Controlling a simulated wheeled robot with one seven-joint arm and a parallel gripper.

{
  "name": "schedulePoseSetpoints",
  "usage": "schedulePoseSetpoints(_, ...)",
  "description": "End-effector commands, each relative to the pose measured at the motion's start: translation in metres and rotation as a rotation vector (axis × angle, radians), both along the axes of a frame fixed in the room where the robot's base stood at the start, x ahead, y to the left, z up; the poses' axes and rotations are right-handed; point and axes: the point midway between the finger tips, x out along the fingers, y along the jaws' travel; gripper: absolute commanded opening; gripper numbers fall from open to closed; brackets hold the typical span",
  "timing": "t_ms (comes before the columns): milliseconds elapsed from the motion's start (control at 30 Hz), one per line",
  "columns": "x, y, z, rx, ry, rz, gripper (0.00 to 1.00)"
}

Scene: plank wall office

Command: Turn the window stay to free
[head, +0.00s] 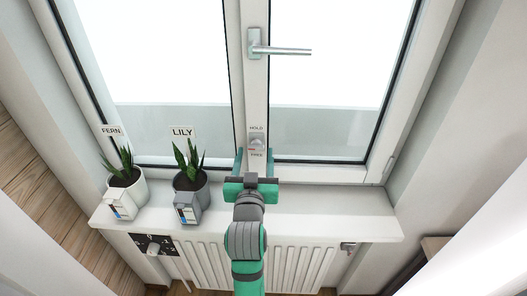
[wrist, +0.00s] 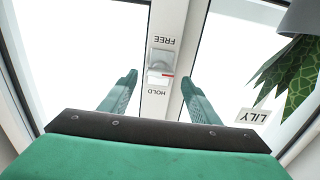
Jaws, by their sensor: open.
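The window stay (head: 257,143) is a small grey knob on a plate, low on the white middle post of the window. The label HOLD is above it and FREE below it. My gripper (head: 255,159) is open and empty, just below the stay in the head view. In the wrist view its fingers (wrist: 159,79) stand either side of the stay, apparently not touching it.
A lever handle (head: 282,50) is higher on the post. Left on the sill (head: 340,226) stand two potted plants, labelled FERN (head: 126,180) and LILY (head: 190,185). A radiator (head: 290,262) is below. The sill's right side is clear.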

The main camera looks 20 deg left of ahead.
Motion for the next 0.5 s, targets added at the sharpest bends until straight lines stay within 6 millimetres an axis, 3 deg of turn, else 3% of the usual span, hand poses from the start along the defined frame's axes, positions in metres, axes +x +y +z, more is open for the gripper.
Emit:
schedulePoseSetpoints(200, 0.024, 0.005, 0.000, 0.000, 0.000, -0.002, 0.56)
schedulePoseSetpoints(500, 0.031, 0.005, 0.000, 0.000, -0.001, -0.005, 0.56)
